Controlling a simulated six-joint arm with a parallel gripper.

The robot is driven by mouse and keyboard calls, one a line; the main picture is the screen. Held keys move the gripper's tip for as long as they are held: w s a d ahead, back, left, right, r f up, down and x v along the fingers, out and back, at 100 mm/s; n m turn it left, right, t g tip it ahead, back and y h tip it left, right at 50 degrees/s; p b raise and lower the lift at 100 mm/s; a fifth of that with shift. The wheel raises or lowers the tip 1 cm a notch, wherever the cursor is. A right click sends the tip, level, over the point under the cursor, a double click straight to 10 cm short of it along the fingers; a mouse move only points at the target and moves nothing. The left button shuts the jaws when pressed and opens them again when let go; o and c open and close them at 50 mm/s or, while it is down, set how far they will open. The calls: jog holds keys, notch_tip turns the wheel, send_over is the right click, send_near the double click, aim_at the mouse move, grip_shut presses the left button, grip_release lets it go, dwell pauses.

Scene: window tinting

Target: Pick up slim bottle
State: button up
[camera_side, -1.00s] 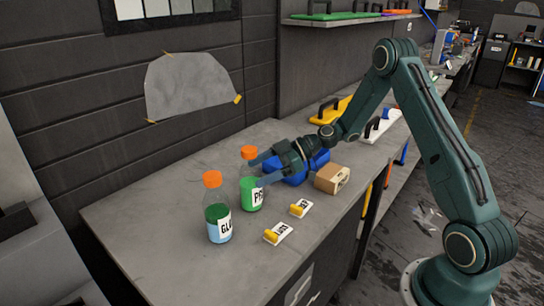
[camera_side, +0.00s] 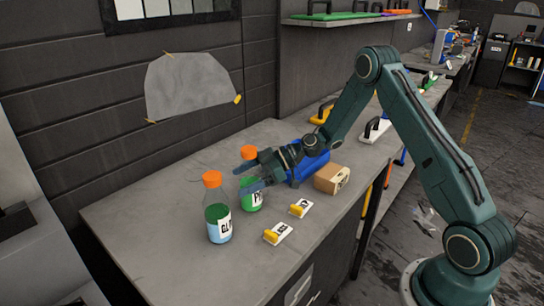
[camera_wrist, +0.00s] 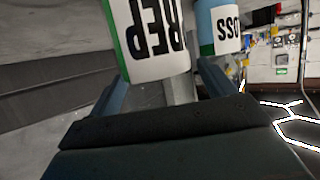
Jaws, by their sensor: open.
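Two bottles with orange caps stand upright on the grey bench. The PREP bottle (camera_side: 251,203) has green liquid and a white label, and looks a little slimmer than the GLOSS bottle (camera_side: 219,222), which has green over light blue liquid. My gripper (camera_side: 242,179) is open and empty, with its fingers at the PREP bottle's upper part, partly hiding it. In the wrist view the PREP bottle (camera_wrist: 158,45) appears upside down ahead of the fingers, between their tips. The GLOSS bottle (camera_wrist: 219,27) is beyond it. I cannot tell whether a finger touches the PREP bottle.
A blue object (camera_side: 313,160) lies behind my gripper, with a cardboard box (camera_side: 331,178) to its right. The bench (camera_side: 150,220) is clear at the left.

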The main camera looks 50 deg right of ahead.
jog(key=shift+c, duration=0.4)
jog(key=c, duration=1.2)
jog(key=shift+r, duration=0.1)
notch_tip(320, 180, up, 20)
jog(key=shift+f, duration=0.1)
